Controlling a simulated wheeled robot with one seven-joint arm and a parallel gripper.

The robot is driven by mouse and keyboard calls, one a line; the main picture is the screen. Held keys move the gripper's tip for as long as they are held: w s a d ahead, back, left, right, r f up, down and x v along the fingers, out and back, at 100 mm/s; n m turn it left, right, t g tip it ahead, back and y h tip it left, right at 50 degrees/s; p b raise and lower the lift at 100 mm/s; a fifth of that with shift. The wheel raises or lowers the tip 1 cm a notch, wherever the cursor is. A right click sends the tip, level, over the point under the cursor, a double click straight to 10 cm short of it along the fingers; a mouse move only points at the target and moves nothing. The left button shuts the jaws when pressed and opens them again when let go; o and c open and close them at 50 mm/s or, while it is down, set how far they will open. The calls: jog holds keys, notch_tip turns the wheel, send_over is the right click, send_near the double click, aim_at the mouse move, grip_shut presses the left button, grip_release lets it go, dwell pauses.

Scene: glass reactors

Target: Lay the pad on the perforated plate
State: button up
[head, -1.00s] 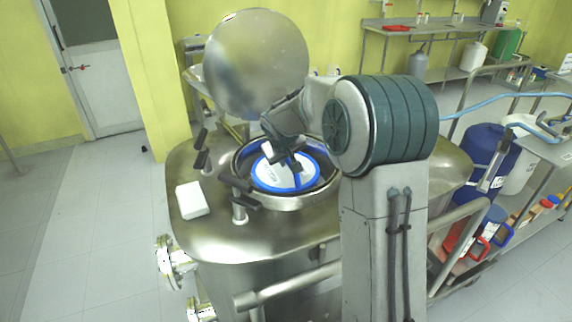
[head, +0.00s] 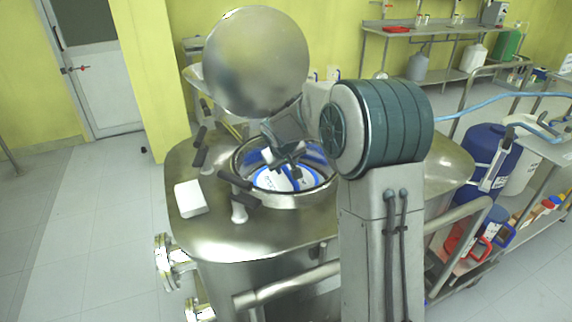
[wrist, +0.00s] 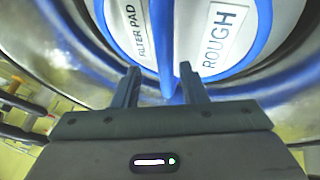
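The pad (head: 276,183) is a white disc with a blue rim and a blue strip across it. It is down inside the round opening of the steel vessel; the near rim hides its front edge. In the wrist view the pad (wrist: 185,40) shows the words FILTER PAD and ROUGH. My gripper (head: 290,166) is over the opening. In the wrist view its fingers (wrist: 160,72) stand apart, with the blue strip beyond and between them, narrower than the gap. The perforated plate is not visible; whether the pad lies flat on it cannot be told.
The opening's raised steel rim (head: 296,200) surrounds the pad closely. Dark-handled clamps (head: 234,180) stand at its left. The round lid (head: 257,62) is raised behind. A white block (head: 190,197) lies on the vessel top at left. A cart with a blue drum (head: 490,155) stands right.

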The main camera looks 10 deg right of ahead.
jog(key=shift+r+p, duration=0.5)
jog(key=shift+p, duration=0.05)
jog(key=p+v, duration=0.1)
jog(key=v, duration=1.1)
jog(key=s+f+m+g+y, duration=0.1)
jog(key=s+f+g, duration=0.1)
jog(key=s, duration=1.3)
jog(key=s+d+f+m+g+y, duration=0.1)
jog(key=s+f+m, duration=0.1)
jog(key=s, duration=1.3)
jog(key=shift+d+f+g, duration=0.3)
jog(key=shift+f+g, duration=0.1)
jog(key=shift+f, duration=0.3)
